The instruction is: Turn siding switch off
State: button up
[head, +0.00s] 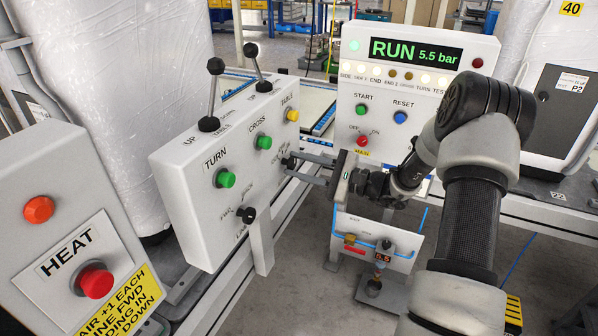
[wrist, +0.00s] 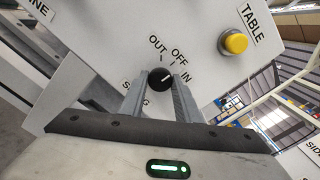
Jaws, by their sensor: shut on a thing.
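The siding switch is a small black round knob (wrist: 160,79) on the face of a white control box, with OUT, OFF and IN labels around it. The SIDING label is partly hidden behind a finger. A pale mark on the knob slants up and right, towards the OFF and IN side; I cannot tell exactly which label it meets. My gripper (wrist: 161,88) is shut on the knob, one finger on each side. In the head view my gripper (head: 297,168) reaches the lower right of the white control box (head: 178,195), its fingers largely covering the knob.
Green TURN (head: 225,178) and CROSS (head: 264,142) buttons and a yellow TABLE button (head: 292,115) share the box. Another black knob (head: 249,214) is lower left. Two levers (head: 216,67) rise from the top. A RUN panel (head: 415,75) and red HEAT button (head: 95,281) flank it.

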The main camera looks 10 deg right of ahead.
jog(key=shift+n+b, duration=0.3)
jog(key=shift+n, duration=0.3)
jog(key=o, duration=1)
jog(key=shift+d, duration=0.1)
jog(key=p+v, duration=0.2)
jog(key=v, duration=1.5)
jog(key=shift+s+d, duration=0.1)
jog(key=shift+s, duration=0.05)
